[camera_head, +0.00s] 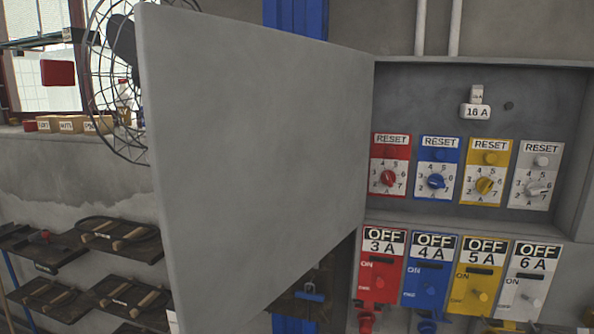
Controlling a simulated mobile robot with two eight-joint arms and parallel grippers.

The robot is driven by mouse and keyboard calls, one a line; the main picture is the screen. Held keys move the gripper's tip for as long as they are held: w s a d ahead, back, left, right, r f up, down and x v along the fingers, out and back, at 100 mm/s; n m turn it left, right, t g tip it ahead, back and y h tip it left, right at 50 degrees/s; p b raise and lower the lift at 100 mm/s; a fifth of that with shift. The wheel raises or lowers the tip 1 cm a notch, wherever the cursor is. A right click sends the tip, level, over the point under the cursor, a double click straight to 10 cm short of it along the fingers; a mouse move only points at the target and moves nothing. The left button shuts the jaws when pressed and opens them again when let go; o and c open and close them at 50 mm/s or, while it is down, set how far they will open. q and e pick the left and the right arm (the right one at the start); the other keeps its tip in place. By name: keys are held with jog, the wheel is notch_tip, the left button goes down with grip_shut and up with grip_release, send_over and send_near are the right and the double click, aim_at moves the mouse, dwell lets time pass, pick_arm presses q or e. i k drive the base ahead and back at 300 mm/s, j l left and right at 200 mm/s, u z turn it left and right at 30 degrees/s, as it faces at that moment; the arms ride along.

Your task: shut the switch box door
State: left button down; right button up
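The switch box (545,85) is a grey recessed box on the wall at the right of the head view. Its door (255,150) is a large plain grey panel. It stands wide open, swung out toward me from the box's left edge. Inside the box are red, blue, yellow and white RESET plates with dials (436,170) and a small 16 A block (476,111). Neither of my grippers shows in this view.
Below the box are coloured OFF switch panels (430,268) with protruding knobs. A wire-cage fan (108,70) stands behind the door's left edge. Wall shelves with tools (120,240) are at the lower left. A blue column (297,18) rises behind the door.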

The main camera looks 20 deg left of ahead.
aim_at(259, 137)
jog(key=j+z, duration=0.2)
jog(key=j, duration=0.3)
jog(key=k+j+z, duration=0.2)
jog(key=j, duration=0.25)
jog(key=j+z, duration=0.2)
jog(key=j, duration=0.25)
jog(key=k+j+z, duration=0.2)
jog(key=j, duration=0.25)
